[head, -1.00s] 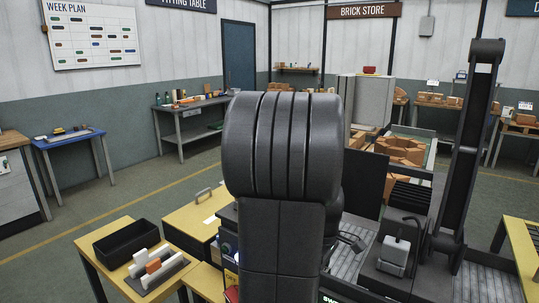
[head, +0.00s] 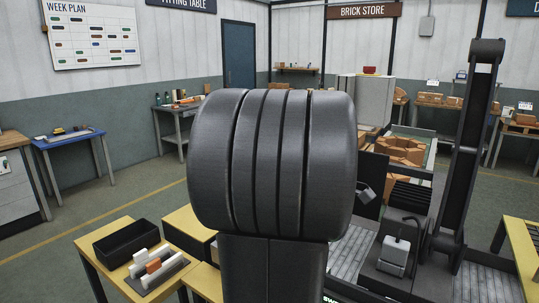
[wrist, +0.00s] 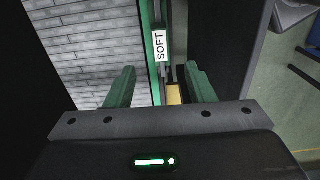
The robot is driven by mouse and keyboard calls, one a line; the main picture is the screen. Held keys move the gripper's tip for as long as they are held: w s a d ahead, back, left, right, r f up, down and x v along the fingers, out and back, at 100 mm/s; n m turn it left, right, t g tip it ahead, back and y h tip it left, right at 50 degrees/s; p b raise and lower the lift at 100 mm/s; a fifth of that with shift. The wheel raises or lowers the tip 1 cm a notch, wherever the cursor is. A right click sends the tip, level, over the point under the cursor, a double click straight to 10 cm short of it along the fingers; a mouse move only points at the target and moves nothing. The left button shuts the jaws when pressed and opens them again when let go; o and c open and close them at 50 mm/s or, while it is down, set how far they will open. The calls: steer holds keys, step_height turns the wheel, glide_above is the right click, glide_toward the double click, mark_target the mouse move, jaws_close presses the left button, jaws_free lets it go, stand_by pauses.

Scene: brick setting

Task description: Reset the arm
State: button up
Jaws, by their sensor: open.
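My gripper (wrist: 160,88) shows in the wrist view with its two green fingers apart and nothing between them. Beyond the fingers stand a green upright strip with a white label reading SOFT (wrist: 159,46) and a grey slatted surface (wrist: 90,40). In the head view my own arm's large dark joint fills the middle, and the gripper is hidden there.
Another yellow table (head: 522,246) stands at the right edge. Brick pallets (head: 400,150) lie behind. Floor at left is open.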

step_height(320, 180, down, 12)
steer(key=shift+f, duration=0.15)
step_height(320, 180, up, 6)
steer(key=p, duration=0.3)
steer(key=shift+f+p, duration=0.2)
steer(key=shift+p, duration=0.2)
